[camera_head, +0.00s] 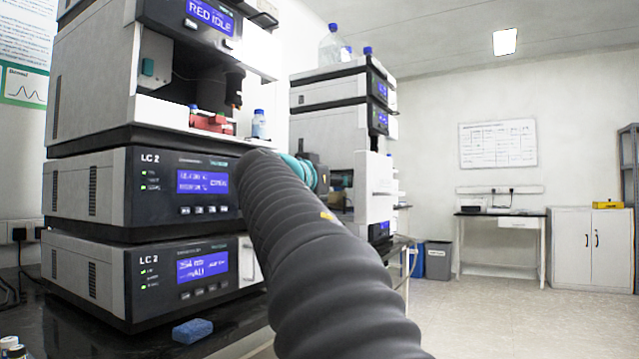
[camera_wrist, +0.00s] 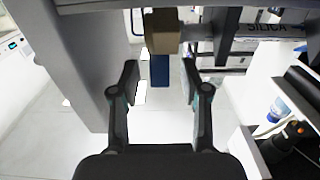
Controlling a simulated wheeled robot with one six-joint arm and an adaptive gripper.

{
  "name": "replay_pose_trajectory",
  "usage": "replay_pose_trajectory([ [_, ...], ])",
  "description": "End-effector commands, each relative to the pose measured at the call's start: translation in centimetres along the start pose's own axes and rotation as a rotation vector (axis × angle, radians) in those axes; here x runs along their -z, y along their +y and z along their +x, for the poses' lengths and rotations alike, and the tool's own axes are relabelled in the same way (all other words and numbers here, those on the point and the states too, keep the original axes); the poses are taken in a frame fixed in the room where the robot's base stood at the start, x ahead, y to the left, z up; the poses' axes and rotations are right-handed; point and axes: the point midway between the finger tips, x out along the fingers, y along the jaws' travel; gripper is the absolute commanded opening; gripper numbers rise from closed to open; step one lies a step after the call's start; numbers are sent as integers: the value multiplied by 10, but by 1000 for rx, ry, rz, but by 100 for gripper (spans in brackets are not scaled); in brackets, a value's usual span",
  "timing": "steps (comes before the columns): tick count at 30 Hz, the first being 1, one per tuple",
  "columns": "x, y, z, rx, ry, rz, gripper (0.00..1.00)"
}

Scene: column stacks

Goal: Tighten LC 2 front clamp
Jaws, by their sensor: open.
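The LC 2 stack stands at the left in the head view, with two modules marked LC 2, an upper one (camera_head: 140,187) and a lower one (camera_head: 140,277). In the wrist view my gripper (camera_wrist: 160,68) is open, with nothing between its fingers. A tan block (camera_wrist: 162,31) on a grey bar sits just beyond the fingertips, roughly centred between them; I cannot tell for sure that it is the front clamp. A column marked SILICA (camera_wrist: 262,28) runs across behind it at the upper right. In the head view my arm hides the clamp area and the fingers.
A blue sponge (camera_head: 192,331) lies on the dark bench before the stack. A second stack (camera_head: 330,120) stands behind my arm. In the wrist view a labelled bottle (camera_wrist: 279,110) and an orange-topped part (camera_wrist: 294,130) are at right. Open floor (camera_head: 500,300) lies to the right.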

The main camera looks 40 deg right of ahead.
Motion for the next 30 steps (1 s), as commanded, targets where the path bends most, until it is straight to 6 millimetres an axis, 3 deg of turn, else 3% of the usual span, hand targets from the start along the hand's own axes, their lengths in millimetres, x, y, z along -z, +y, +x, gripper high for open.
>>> replay_pose_trajectory([
  [5, 0, 0, 11, -1, 0, 0, 46],
  [14, 0, 0, 12, 0, 1, 0, 46],
  [18, 0, 0, 12, 0, 0, 0, 11],
  [20, 0, 0, 12, 0, 0, 0, 0],
  [30, 4, 0, 13, -1, -26, 1, 0],
])
